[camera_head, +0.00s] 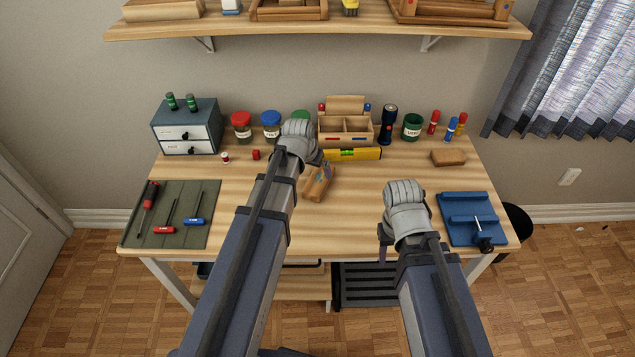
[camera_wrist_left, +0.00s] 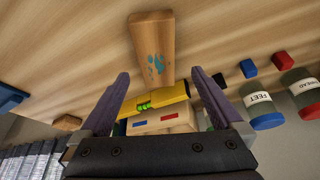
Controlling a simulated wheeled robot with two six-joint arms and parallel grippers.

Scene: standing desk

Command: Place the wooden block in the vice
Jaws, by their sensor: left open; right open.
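The wooden block (camera_head: 318,186), with blue marks on one face, lies on the middle of the desk. In the left wrist view the block (camera_wrist_left: 152,38) lies beyond the spread fingertips. My left gripper (camera_wrist_left: 160,76) is open and empty, pointing at the block; in the head view its fingers are mostly hidden behind my wrist. The blue vice (camera_head: 468,209) stands at the desk's right end; a blue corner shows at the left wrist view's edge. My right gripper (camera_head: 384,236) is open near the front edge, left of the vice, its fingers partly hidden.
A yellow level (camera_head: 352,154) lies just behind the block, before a wooden organizer (camera_head: 345,130). A smaller brown block (camera_head: 448,157) lies behind the vice. A green mat (camera_head: 181,220) with tools is at left. Jars and a drawer box (camera_head: 187,135) line the back.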

